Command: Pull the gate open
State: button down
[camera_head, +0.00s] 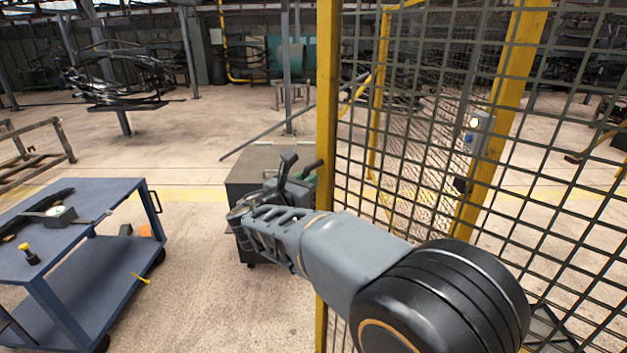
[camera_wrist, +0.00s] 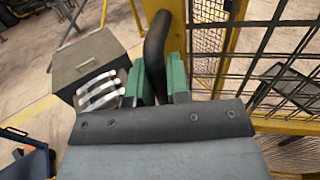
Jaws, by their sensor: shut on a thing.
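The gate (camera_head: 327,85) is a dark mesh panel with a yellow frame, on the right in the head view. Its yellow edge also shows in the wrist view (camera_wrist: 176,12). My gripper (camera_head: 304,176) is beside this edge. In the wrist view, its green fingertips (camera_wrist: 160,82) are shut on a black curved bar handle (camera_wrist: 155,45), one on each side. My arm hides the lower part of the gate edge in the head view. I cannot tell how far the gate stands open.
A grey cabinet (camera_head: 262,160) stands just behind my gripper; it also shows in the wrist view (camera_wrist: 85,55). A blue cart (camera_head: 110,200) with tools is at left. A control box (camera_head: 478,132) is on a yellow post behind the mesh. Floor between cart and gate is clear.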

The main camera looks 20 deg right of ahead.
jog(key=shift+s+a, duration=0.1)
jog(key=c, duration=1.4)
grip_release()
jog(key=b+v, duration=0.2)
jog(key=v, duration=1.1)
jog(key=shift+s+a, duration=0.25)
jog(key=shift+o, duration=0.3)
